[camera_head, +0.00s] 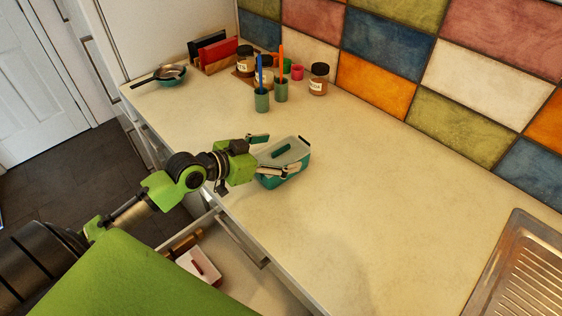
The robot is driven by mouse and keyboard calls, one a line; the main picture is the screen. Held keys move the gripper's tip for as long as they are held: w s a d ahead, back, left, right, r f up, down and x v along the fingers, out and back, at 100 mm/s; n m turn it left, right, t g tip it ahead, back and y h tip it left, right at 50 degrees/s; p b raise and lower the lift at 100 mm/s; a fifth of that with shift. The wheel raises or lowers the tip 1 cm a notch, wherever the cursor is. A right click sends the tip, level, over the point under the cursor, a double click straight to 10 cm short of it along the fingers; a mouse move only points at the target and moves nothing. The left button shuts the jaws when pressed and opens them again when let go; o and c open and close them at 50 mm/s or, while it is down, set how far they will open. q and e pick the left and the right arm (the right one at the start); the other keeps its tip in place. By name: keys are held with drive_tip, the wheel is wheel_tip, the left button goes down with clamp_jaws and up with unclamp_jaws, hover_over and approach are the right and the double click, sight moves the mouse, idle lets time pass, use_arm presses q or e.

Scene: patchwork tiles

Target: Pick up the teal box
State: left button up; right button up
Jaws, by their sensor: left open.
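The teal box (297,172) sits on the cream counter near its front edge, in the middle of the head view. It has teal sides, a pale translucent lid and a dark teal handle bar on top. My left gripper (279,156) reaches in from the left with its fingers spread. One finger is beyond the box's far left corner and the other is by its near left side. I cannot tell whether either finger touches the box. The gripper and wrist hide part of the box's left end. My right gripper is not in the picture.
The counter (350,220) is clear to the right, up to a metal sink drainer (525,275). Jars (318,80), green cups with brushes (262,100), a rack and a pan (170,76) stand at the back left. An open drawer (240,242) lies below the front edge.

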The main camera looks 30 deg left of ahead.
use_arm(q)
drive_tip(key=shift+w+d+f, duration=0.25)
drive_tip(key=shift+w, duration=0.25)
drive_tip(key=c, duration=1.6)
drive_tip(key=shift+o, duration=0.2)
drive_tip(key=shift+r, duration=0.15)
